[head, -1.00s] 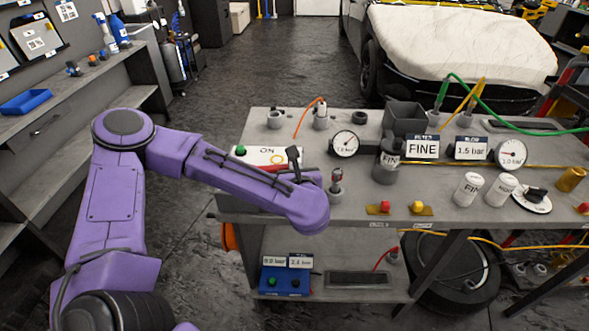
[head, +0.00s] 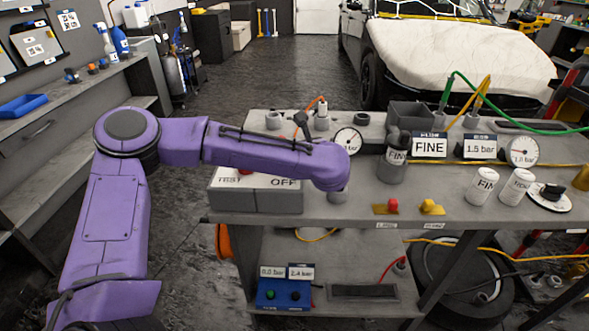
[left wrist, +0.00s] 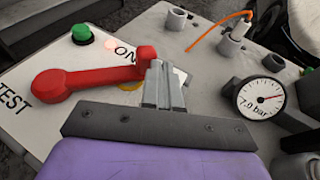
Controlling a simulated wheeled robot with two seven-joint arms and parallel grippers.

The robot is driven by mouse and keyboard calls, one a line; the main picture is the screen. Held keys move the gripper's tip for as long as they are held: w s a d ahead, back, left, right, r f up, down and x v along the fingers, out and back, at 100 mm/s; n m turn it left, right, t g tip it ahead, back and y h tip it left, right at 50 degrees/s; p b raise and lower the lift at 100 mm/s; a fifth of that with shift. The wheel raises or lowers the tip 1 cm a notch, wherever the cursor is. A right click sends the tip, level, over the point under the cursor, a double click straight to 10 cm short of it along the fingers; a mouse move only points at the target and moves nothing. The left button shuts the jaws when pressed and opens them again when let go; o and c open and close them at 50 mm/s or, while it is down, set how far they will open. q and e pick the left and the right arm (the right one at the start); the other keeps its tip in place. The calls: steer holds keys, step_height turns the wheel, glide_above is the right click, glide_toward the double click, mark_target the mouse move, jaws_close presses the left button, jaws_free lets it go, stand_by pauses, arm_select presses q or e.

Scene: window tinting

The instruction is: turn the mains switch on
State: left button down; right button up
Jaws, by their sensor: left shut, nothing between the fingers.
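The mains switch is a grey box with a white top (head: 282,205) marked TEST and OFF, partly hidden under my left arm in the head view. The left wrist view shows its white face (left wrist: 60,125) with TEST, ON, and part of a yellow ring. A red lever (left wrist: 85,80) lies across it, its rounded end at the left near TEST. My left gripper (left wrist: 163,75) is shut and empty, its fingers just right of the lever's block-like end; I cannot tell whether they touch. My right gripper is not in view.
A green button (left wrist: 86,34) stands behind the lever. A gauge (left wrist: 260,97) sits to the right, with an orange cable (left wrist: 217,30) in a socket behind.

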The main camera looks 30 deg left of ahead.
arm_select(q)
steer(key=shift+w+a+r, duration=0.1)
steer(key=shift+a+r, duration=0.1)
steer(key=shift+r, duration=0.05)
stand_by(0.4)
steer(key=s+d+r+b, duration=0.1)
steer(key=d, duration=0.5)
steer(key=s+d+r+b, duration=0.1)
steer(key=s+d+b, duration=0.1)
steer(key=d, duration=0.5)
steer(key=shift+d+r, duration=0.3)
steer(key=shift+r, duration=0.05)
steer(key=shift+s, duration=0.1)
